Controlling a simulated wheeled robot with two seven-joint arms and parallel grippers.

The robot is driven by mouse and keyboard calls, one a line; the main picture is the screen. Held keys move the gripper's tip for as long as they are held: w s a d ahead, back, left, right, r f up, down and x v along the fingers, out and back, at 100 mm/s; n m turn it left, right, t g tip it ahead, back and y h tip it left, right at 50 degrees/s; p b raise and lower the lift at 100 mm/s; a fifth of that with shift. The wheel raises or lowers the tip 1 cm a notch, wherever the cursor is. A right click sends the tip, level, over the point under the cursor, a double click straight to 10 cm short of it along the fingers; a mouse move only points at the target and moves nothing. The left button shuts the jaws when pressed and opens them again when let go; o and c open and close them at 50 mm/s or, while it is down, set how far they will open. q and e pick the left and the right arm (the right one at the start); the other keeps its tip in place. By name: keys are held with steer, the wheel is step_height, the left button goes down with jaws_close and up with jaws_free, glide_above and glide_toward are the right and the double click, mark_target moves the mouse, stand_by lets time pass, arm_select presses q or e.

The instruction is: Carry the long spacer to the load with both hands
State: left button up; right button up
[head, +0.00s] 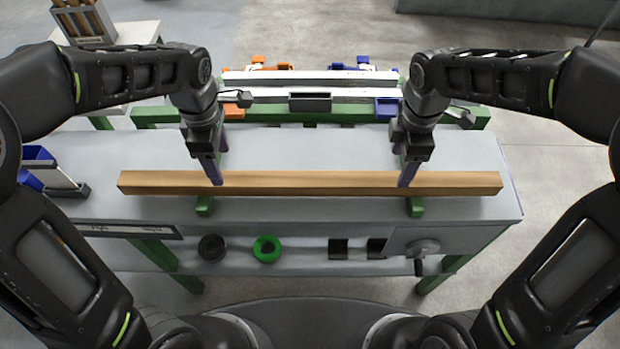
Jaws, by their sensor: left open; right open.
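The long spacer is a wooden bar (310,183) lying level across two green supports on the grey table (300,150). My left gripper (215,182) is open at the bar, left of its middle, with a finger in front of or against the wood. My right gripper (405,183) is open at the bar, right of its middle. Whether the fingers touch the wood cannot be told. The load seems to be the pale long profiles (310,92) behind the table, lying on a green frame (340,114).
A lower shelf holds a green ring (267,248), a black ring (212,247) and dark blocks. A crank handle (422,248) sits at the front right. Orange and blue clamp parts surround the profiles. The tabletop behind the bar is clear.

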mark_target(226, 178)
arm_select(q)
steer(key=shift+f, duration=0.4)
arm_select(e)
steer(key=shift+f, duration=0.4)
arm_select(q)
steer(key=shift+f, duration=3.55)
arm_select(e)
steer(key=shift+f, duration=3.6)
arm_select(q)
jaws_close()
arm_select(e)
jaws_close()
arm_select(q)
steer(key=shift+w, duration=0.1)
arm_select(e)
steer(key=shift+w+r, duration=0.1)
